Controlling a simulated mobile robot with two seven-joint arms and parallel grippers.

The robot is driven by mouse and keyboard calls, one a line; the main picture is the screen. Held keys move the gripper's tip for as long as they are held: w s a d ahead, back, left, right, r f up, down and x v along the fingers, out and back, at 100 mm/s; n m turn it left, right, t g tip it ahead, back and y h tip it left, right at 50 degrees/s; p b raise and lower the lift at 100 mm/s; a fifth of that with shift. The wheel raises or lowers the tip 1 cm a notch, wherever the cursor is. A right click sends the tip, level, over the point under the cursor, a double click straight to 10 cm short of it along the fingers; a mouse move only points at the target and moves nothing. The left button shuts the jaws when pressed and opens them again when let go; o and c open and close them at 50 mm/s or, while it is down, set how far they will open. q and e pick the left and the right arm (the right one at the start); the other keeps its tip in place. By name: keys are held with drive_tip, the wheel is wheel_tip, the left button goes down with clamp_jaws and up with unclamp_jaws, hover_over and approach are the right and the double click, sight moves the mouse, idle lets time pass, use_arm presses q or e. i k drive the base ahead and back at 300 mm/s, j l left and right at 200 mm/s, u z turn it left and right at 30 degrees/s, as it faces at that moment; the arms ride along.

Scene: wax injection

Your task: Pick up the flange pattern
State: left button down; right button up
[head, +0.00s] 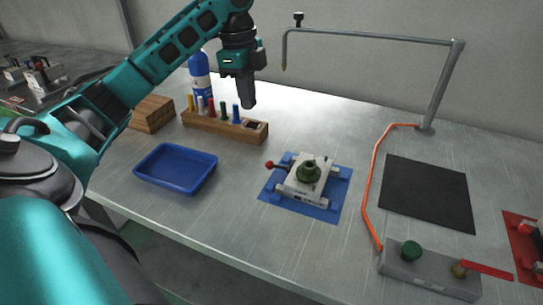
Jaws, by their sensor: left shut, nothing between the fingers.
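The flange pattern (309,172), a dark green round piece with a raised middle, sits on top of a light grey metal die block (295,185). The block lies on a blue mat (330,212) near the middle of the table. My right gripper is not in view.
A wooden rack (226,131) with several coloured sticks, a blue tray (153,178) and a blue bottle (200,72) stand left. An orange hose (369,185) leads toward a grey control box (425,274). A black mat (427,193) lies right, beneath an overhead metal arm (365,36).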

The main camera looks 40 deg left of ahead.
sight(308, 171)
drive_tip(key=k, duration=1)
